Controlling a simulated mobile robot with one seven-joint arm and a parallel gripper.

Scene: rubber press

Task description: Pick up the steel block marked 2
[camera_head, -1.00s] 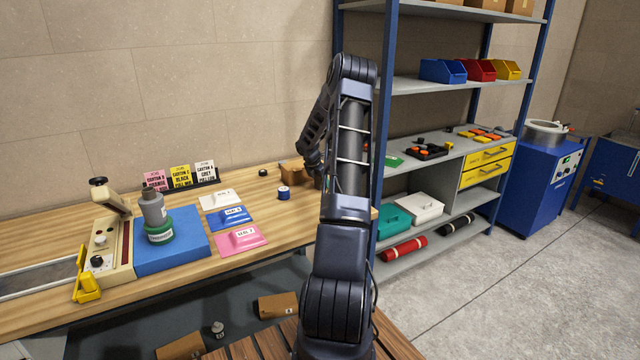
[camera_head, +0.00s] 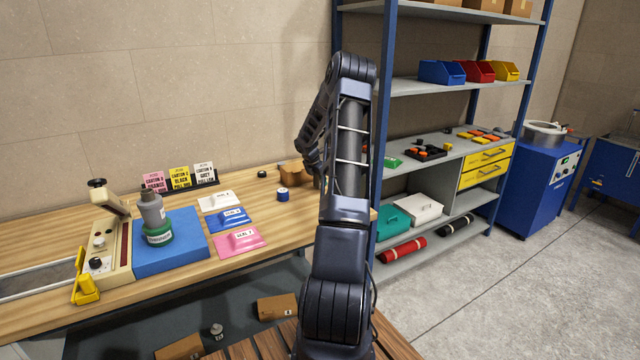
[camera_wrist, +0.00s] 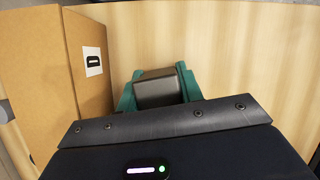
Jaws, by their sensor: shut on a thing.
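In the wrist view my gripper (camera_wrist: 156,86) has its teal fingers on both sides of a grey steel block (camera_wrist: 157,95) and is shut on it. The block's top looks darker and brownish, and no number can be read on the part that shows. Pale wood lies behind it, and I cannot tell whether the block touches the wood or is lifted. In the head view my own arm hides the gripper and the block.
A cardboard box (camera_wrist: 87,65) with a white label stands close on the left in the wrist view. On the bench are a blue-banded roll (camera_head: 282,194), seal packets, a blue pad (camera_head: 185,258) and a green-based bottle (camera_head: 155,225). Blue-framed shelves (camera_head: 383,150) stand right of my arm.

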